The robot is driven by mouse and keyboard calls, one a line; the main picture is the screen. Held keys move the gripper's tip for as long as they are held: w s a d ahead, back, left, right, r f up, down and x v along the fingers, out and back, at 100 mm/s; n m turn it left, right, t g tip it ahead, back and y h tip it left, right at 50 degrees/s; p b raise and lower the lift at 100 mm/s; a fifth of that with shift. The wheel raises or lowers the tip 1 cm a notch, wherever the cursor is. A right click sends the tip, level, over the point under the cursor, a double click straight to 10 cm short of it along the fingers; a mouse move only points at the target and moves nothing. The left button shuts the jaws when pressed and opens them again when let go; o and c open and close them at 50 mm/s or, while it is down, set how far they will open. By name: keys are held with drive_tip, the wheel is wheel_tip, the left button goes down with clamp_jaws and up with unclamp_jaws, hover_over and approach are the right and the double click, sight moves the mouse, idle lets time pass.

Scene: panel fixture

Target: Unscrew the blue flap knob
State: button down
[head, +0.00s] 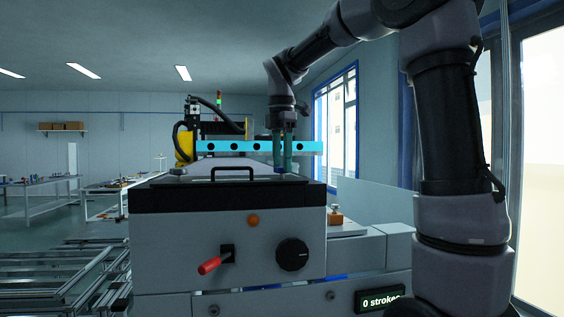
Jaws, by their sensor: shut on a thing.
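My gripper (283,166) points straight down at the back right of the fixture's top, right of the black handle. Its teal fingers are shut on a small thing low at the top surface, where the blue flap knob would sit. The knob itself is mostly hidden between the fingers, and its colour cannot be made out. The black-rimmed top (165,180) of the grey panel box (175,235) lies below the fingers, with a black bar handle (233,169) on it.
The box front carries a red lever (210,265), an orange button (253,220) and a black dial (292,254). A "0 strokes" display (381,299) is at lower right. A light-blue bar with holes (222,147) crosses at the fingers' height. Metal frames (60,275) lie at left.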

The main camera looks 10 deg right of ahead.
drive_tip(key=shift+n, duration=0.8)
drive_tip(key=shift+c, duration=1.5)
unclamp_jaws()
drive_tip(key=shift+r, duration=0.1)
wheel_tip(320, 180, up, 11)
drive_tip(key=shift+f, duration=0.2)
